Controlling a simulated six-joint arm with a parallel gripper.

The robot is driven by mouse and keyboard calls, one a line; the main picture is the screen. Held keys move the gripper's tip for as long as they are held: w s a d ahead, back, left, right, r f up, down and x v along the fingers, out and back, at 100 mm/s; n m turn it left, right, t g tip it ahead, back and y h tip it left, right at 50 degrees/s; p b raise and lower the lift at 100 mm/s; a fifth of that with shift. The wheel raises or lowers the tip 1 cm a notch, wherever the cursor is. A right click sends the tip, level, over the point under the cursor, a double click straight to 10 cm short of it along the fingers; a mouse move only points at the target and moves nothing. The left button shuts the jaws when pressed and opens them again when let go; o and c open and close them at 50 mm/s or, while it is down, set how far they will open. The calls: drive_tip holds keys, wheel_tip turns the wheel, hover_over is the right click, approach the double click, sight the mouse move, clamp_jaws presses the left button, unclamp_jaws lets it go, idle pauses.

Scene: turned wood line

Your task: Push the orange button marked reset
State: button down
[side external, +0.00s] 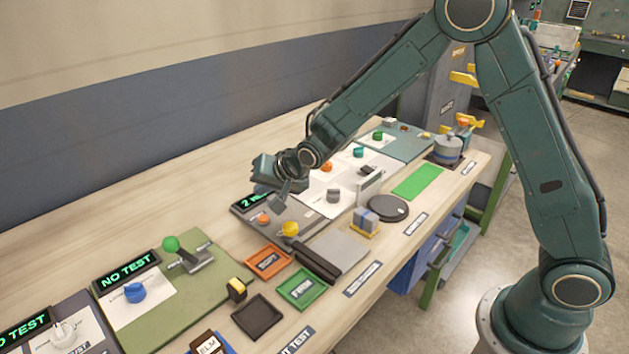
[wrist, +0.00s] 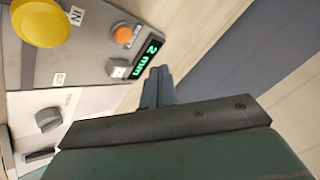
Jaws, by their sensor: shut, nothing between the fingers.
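The orange button (side external: 263,218) sits on a grey panel (side external: 305,222), between a green-lit "2 mm" display and a yellow knob. In the wrist view the round orange button (wrist: 122,34) has a small label beside it, too small to read. My gripper (side external: 280,203) is above the panel, fingers pointing down, shut and empty. In the wrist view my gripper (wrist: 159,72) appears beside the display (wrist: 148,62), apart from the orange button. The side view does not show clearly how high the fingertips are.
Orange (side external: 268,262) and green (side external: 301,289) trays lie in front of the panel. Bare bench lies behind the panel.

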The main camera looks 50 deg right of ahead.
sight(267, 220)
drive_tip(key=shift+f, duration=2.6)
drive_tip(key=shift+f, duration=0.8)
idle(1.0)
drive_tip(key=shift+r, duration=0.8)
drive_tip(key=shift+r, duration=0.15)
idle(0.3)
drive_tip(key=shift+r, duration=2.4)
